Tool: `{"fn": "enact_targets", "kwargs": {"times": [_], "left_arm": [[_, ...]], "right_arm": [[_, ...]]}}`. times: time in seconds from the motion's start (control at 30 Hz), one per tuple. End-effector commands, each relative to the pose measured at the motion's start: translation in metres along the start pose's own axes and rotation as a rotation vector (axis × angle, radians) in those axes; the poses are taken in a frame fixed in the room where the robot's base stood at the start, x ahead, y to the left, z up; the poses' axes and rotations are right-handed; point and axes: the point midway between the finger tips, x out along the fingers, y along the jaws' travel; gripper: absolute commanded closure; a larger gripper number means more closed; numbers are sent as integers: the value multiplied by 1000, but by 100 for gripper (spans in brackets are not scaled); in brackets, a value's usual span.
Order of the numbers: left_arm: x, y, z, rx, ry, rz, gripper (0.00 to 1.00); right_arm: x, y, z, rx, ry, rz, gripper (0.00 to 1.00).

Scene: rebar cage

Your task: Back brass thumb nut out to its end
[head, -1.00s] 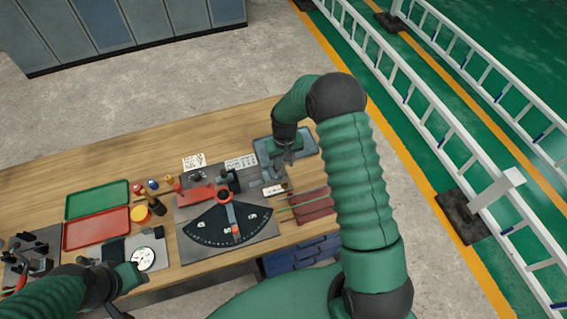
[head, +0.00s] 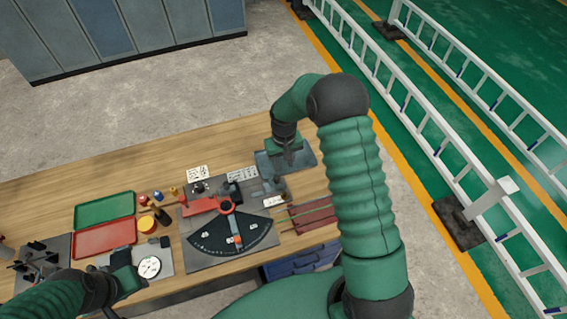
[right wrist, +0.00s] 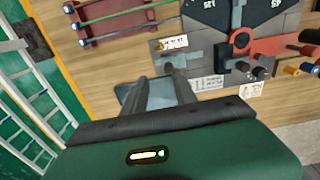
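A grey fixture (head: 270,186) stands at the right end of the bench, by a small white label (head: 274,201). The fixture also shows in the right wrist view (right wrist: 183,58), beyond my fingertips. My right gripper (head: 289,158) is above the blue-grey tray, just behind the fixture. In the right wrist view its two fingers (right wrist: 157,76) are apart with nothing seen between them. My left gripper (head: 130,280) is at the front left, beside a round white dial (head: 149,267); its fingers are not clear.
The blue-grey tray (head: 306,159) lies under my right gripper. A dark angle scale (head: 215,238) with a red-ended pointer lies left of the fixture. A red rack (head: 318,217) with rods is at right. Green (head: 104,207) and red (head: 103,239) trays are at left.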

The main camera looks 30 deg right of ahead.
Motion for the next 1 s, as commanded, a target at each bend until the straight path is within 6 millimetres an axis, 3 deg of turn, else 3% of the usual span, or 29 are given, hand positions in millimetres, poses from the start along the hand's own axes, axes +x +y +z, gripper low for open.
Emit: {"fn": "enact_targets", "kwargs": {"times": [0.13,0.67,0.77,1.0], "left_arm": [[-6,0,-2,0,0,0,63],[-1,0,0,0,0,0,63],[8,0,2,0,0,0,63],[30,0,7,0,0,0,63]], "right_arm": [[-8,0,0,0,-1,0,66],[-15,0,-1,1,3,0,66],[-32,0,-1,1,6,0,66],[-101,0,-2,1,7,0,66]]}}
